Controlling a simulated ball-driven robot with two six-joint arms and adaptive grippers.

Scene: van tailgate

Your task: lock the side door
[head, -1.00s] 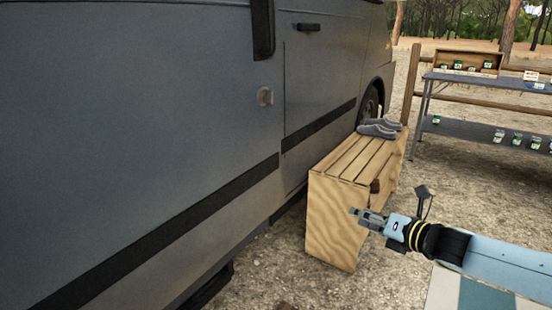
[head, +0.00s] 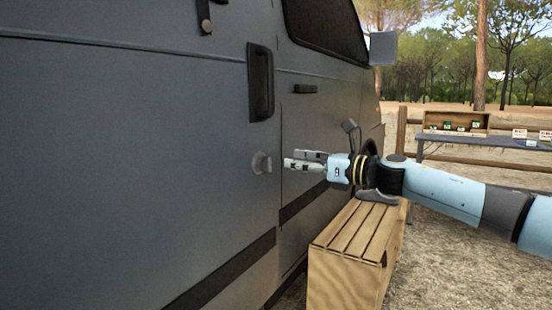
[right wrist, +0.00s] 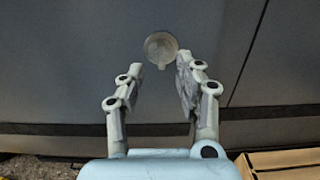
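The side door (head: 130,150) is the grey van panel filling the left of the head view. Its round, pale lock knob (head: 261,163) sits below a dark upright handle (head: 260,82). In the right wrist view the knob (right wrist: 160,48) is a disc with a small tab at its bottom, just beyond the fingertips. My right gripper (head: 297,160) is level with the knob and a little to its right, apart from it. In the wrist view the right gripper (right wrist: 154,72) is open with nothing between its fingers. My left gripper is not in view.
A wooden slatted crate (head: 345,270) stands against the van below my right arm, with grey shoes (head: 378,197) on it. A table (head: 480,149) with a display box stands at the back right. Gravel ground at the right is open.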

